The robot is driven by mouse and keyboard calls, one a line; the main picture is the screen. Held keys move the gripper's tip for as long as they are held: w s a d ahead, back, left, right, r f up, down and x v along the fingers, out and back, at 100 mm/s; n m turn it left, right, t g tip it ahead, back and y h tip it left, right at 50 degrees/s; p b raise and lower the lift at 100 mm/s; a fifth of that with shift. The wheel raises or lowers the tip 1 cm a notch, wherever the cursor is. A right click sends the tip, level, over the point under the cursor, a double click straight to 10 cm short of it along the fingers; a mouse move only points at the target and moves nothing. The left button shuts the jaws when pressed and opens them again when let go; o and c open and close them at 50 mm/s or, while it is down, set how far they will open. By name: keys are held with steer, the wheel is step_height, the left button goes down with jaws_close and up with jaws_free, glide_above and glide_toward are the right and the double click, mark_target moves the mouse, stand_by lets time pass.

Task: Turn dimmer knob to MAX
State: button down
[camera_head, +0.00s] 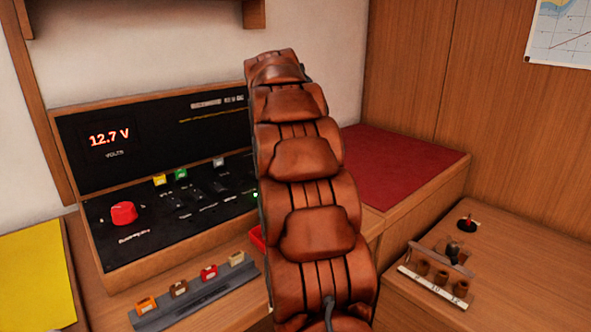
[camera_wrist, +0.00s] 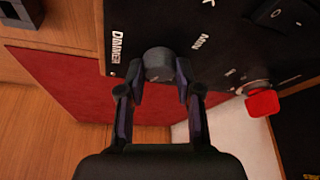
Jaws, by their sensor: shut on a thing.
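The dimmer knob (camera_wrist: 158,62) is a dark round knob on the black panel (camera_wrist: 225,52) in the wrist view. The word DIMMER is printed beside it, turned sideways. My gripper (camera_wrist: 159,78) is shut on the knob, one finger on each side. I cannot make out a pointer on the knob or a MAX mark. In the head view the black panel (camera_head: 90,215) shows at the left. My brown arm stands in front of its right end and hides the dimmer knob and my gripper.
A red knob (camera_head: 124,213) is on the panel, below a 12.7 V display (camera_head: 109,137). A red part (camera_wrist: 262,103) sits close right of my gripper. A strip of coloured blocks (camera_head: 195,290) lies before the panel. A red mat (camera_head: 400,170) and a wooden rack (camera_head: 435,285) are at right.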

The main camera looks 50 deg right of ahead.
steer(key=shift+m, duration=0.5)
steer(key=shift+g, duration=0.3)
steer(key=c, duration=0.8)
jaws_free()
steer(key=shift+r, duration=0.1)
steer(key=v, duration=0.7)
steer(key=shift+r, duration=0.15)
steer(key=shift+a, duration=0.1)
